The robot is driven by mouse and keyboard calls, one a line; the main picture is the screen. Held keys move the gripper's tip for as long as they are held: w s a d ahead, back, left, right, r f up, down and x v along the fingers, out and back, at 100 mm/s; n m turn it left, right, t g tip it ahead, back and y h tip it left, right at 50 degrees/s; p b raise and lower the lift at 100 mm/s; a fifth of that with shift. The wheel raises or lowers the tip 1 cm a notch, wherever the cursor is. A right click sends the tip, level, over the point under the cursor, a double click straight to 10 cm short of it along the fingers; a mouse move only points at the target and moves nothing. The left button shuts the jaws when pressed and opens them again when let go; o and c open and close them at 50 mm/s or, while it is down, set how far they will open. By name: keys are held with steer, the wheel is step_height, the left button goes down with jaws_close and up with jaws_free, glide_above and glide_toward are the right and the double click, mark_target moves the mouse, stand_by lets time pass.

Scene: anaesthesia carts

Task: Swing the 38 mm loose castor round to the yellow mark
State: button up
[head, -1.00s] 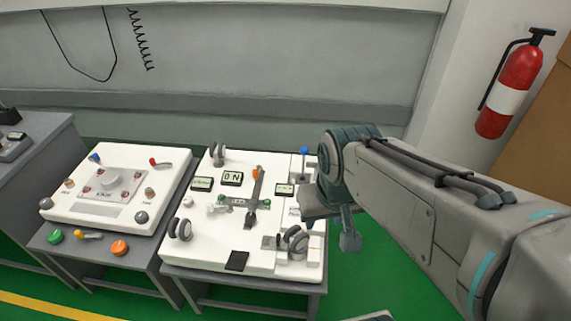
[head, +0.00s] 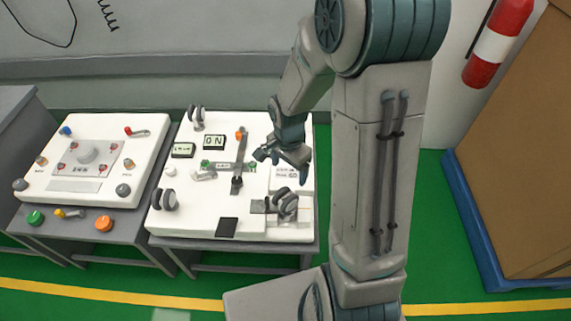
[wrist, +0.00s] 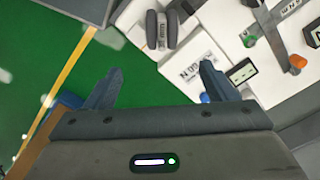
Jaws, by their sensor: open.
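A dark twin-wheel castor (head: 285,202) stands at the front right of the white panel, by a grey bracket. It also shows in the wrist view (wrist: 152,30), at the top, ahead of the space between my fingers. Two similar castors stand at the panel's back left (head: 196,118) and front left (head: 163,200). I cannot read which is 38 mm, and I cannot make out a yellow mark. My gripper (head: 283,158) is open and empty above the panel's right side, apart from the castor. Its spread fingers show in the wrist view (wrist: 160,78).
The white panel (head: 190,226) also carries a lever (head: 240,160) with an orange knob, small displays (head: 214,142) and a black pad (head: 227,227). A second cart top (head: 100,190) stands left. A cardboard stack (head: 525,150) is at right. Green floor lies between.

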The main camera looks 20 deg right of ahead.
mark_target(287, 196)
steer(key=shift+m, duration=0.5)
steer(key=f, duration=1)
steer(key=f+b, duration=0.1)
steer(key=f, duration=0.4)
steer(key=shift+w+a+f, duration=0.1)
steer(key=shift+w+f, duration=0.15)
steer(key=shift+f, duration=0.1)
steer(key=c, duration=1.3)
steer(key=n, duration=0.5)
steer(key=shift+s, duration=0.1)
steer(key=shift+d+n, duration=0.2)
steer(key=shift+n, duration=0.7)
steer(key=n, duration=0.3)
steer(key=shift+s, duration=0.1)
